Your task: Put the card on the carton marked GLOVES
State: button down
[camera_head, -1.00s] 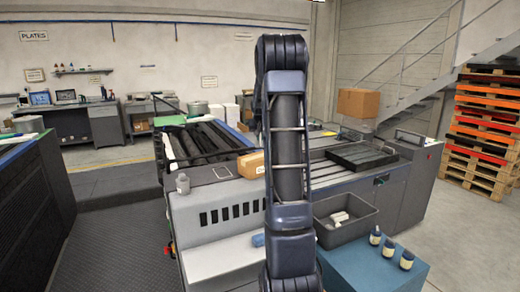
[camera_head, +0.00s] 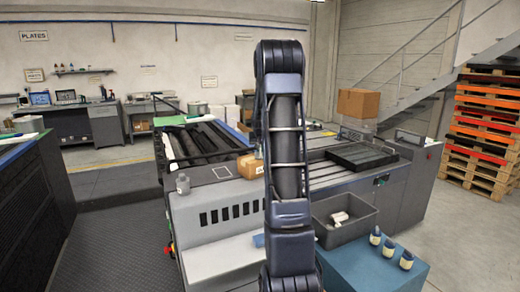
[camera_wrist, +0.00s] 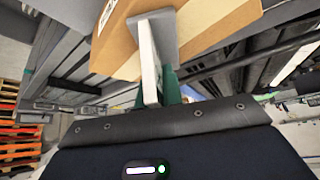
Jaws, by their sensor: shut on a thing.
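A brown carton (camera_head: 249,167) with a small label sits on the press's near deck, left of my arm in the head view. In the wrist view a brown carton (camera_wrist: 205,25) with a pale tape band and partly cut-off label fills the top; I cannot read GLOVES. My gripper (camera_wrist: 158,45) is shut, its tip overlapping this carton in the picture; I cannot tell whether they touch. The card seems to be between the fingers, largely hidden and not clearly distinguishable from them. My arm hides the gripper in the head view.
Another brown carton (camera_head: 358,102) stands at the back right of the press. A black tray (camera_head: 361,156) lies on the press. A grey bin (camera_head: 362,232) and several small bottles stand on a blue cabinet (camera_head: 375,270).

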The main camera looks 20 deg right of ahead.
jog(key=c, duration=1.5)
grip_release()
jog(key=shift+c, duration=0.2)
jog(key=v, duration=1.1)
jog(key=s+a+r+n, duration=0.1)
jog(key=s+a+r, duration=0.3)
jog(key=s+a, duration=0.45)
jog(key=s+a+f+n, duration=0.1)
jog(key=s+a, duration=0.4)
jog(key=s, duration=0.6)
jog(key=s+a+f+n+g+y, duration=0.1)
jog(key=s+a, duration=0.4)
jog(key=s, duration=0.6)
jog(key=s+a+f+n+y, duration=0.1)
jog(key=s+a+f, duration=0.2)
jog(key=s, duration=0.7)
jog(key=shift+s+a+n+g, duration=0.3)
jog(key=shift+s+a, duration=0.1)
jog(key=shift+a, duration=0.6)
